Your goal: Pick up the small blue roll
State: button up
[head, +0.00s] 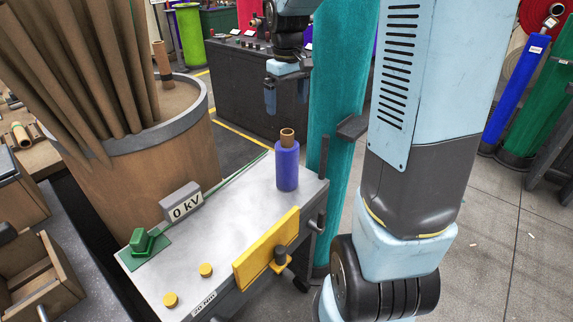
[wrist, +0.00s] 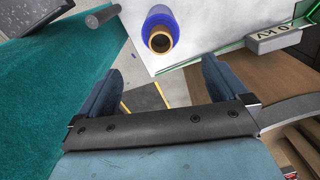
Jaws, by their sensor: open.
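The small blue roll (head: 287,170) stands upright near the far right corner of the light grey bench top (head: 232,214) in the head view. A brown cardboard core (head: 287,137) sticks out of its top. In the wrist view the blue roll (wrist: 160,13) shows at the top centre, seen from above, with the open core ring facing the camera. My gripper (head: 286,98) is open and empty, above and beyond the roll in the head view. In the wrist view its two fingers (wrist: 162,92) stand wide apart, and the roll lies beyond them, apart from both.
A tall teal roll (head: 341,110) stands right behind the bench corner. A 0 kV display (head: 183,203), a green block (head: 143,243), yellow knobs (head: 206,270) and a yellow plate (head: 267,249) are on the bench. A large brown drum (head: 150,185) stands left. The bench around the roll is clear.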

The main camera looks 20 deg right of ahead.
aim_at(287, 142)
notch_tip(287, 142, down, 14)
jog(key=shift+s+r, duration=0.1)
jog(key=shift+r, duration=0.05)
dwell(0.6)
jog(key=c, duration=1.2)
